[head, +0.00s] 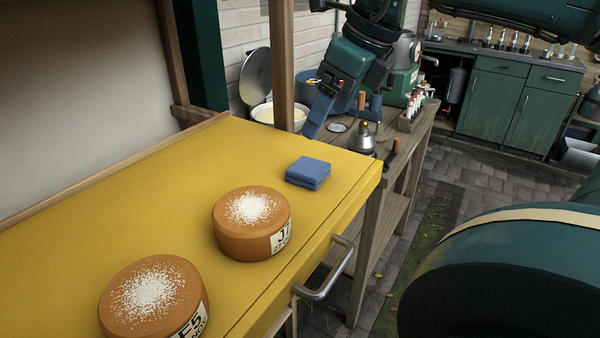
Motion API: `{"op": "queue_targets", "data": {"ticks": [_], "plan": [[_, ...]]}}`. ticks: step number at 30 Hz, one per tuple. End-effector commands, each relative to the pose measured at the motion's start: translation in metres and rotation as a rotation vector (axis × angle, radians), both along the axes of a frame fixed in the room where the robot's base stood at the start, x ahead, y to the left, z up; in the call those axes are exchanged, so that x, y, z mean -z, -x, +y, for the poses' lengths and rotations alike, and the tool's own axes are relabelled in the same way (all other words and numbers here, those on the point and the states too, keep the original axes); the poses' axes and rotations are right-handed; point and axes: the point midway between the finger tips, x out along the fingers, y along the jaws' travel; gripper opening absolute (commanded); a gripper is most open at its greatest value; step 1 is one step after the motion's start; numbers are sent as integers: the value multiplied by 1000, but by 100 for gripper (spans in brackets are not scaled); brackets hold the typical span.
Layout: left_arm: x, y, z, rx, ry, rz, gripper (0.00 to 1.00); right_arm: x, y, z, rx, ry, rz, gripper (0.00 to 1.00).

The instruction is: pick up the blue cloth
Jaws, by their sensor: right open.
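The blue cloth (307,172) is folded into a small thick square. It lies flat on the yellow shelf (130,185), near the shelf's right end. My right gripper (343,124) comes down from the top of the head view, beyond the cloth and a little to its right. Its jaws are open and empty, apart from the cloth. One finger slants down to the left toward the shelf's far edge. My left gripper does not show.
Two brown cheese wheels with white powder, one nearer (155,300) and one close to the cloth (252,222), stand on the shelf. A wooden post (281,65) rises behind it. A wooden bench (408,143) beyond holds a kettle (362,138) and bottles.

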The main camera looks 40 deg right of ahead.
Motion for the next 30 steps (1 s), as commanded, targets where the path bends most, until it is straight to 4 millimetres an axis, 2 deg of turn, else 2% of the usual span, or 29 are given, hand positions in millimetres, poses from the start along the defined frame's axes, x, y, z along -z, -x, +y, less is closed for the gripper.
{"op": "queue_targets", "data": {"ticks": [1,6,14,21,25,30], "plan": [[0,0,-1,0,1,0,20,13,-3,2,-2,-2,8,82],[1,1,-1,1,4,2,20,40,-14,6,-1,-3,7,82],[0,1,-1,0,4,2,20,58,-21,8,-1,-3,3,82],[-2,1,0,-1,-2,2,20,92,-31,10,-1,-3,6,82],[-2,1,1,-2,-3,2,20,101,-35,11,-2,-2,4,82],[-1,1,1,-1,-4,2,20,103,-36,12,-1,-4,1,82]]}}
